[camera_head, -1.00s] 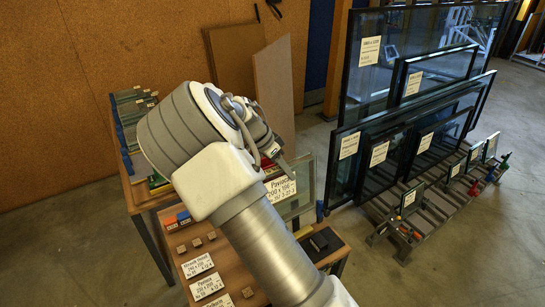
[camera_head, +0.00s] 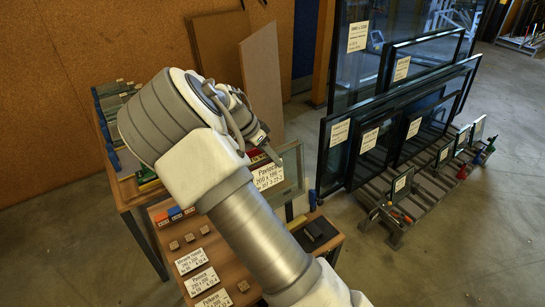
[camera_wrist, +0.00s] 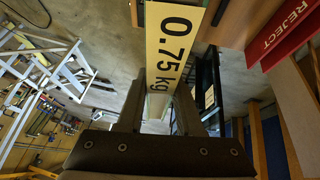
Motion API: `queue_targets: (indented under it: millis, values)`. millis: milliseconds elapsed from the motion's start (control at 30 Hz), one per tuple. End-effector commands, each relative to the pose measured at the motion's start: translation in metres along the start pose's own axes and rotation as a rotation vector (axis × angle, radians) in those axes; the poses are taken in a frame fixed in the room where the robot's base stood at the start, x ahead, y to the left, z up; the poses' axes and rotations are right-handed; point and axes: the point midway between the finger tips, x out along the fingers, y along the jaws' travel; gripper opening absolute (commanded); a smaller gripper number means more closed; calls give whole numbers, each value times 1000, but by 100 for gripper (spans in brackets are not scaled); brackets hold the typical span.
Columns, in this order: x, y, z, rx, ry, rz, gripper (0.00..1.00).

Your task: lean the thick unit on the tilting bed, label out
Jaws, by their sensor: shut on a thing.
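A framed glass unit (camera_head: 292,170) with a white label reading roughly "Pavinck 200 x 196" stands upright at the end of my arm, above the near table. The label faces the head camera. My gripper (camera_wrist: 158,105) is shut on this unit; in the wrist view a yellow strip (camera_wrist: 172,45) reading "0.75 kg" lies between and beyond the fingers. In the head view my arm hides the fingers and the unit's left side. A slatted rack (camera_head: 385,212) stands low on the floor at right, with small labelled panes leaning on it. I cannot tell which thing is the tilting bed.
Large dark-framed glass units (camera_head: 335,165) stand behind the rack. The near table (camera_head: 240,255) carries label cards, small wooden blocks and a black block (camera_head: 318,230). Boards (camera_head: 262,80) lean on the back wall. A red REJECT sign (camera_wrist: 285,30) shows in the wrist view. Open floor lies at right.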

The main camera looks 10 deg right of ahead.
Motion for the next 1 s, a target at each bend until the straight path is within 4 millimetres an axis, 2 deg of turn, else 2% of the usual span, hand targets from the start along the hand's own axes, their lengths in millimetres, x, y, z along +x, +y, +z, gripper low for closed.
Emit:
queue_targets:
  millis: [1000]
  values:
    - [79, -16, 42, 0, 1, -1, 0]
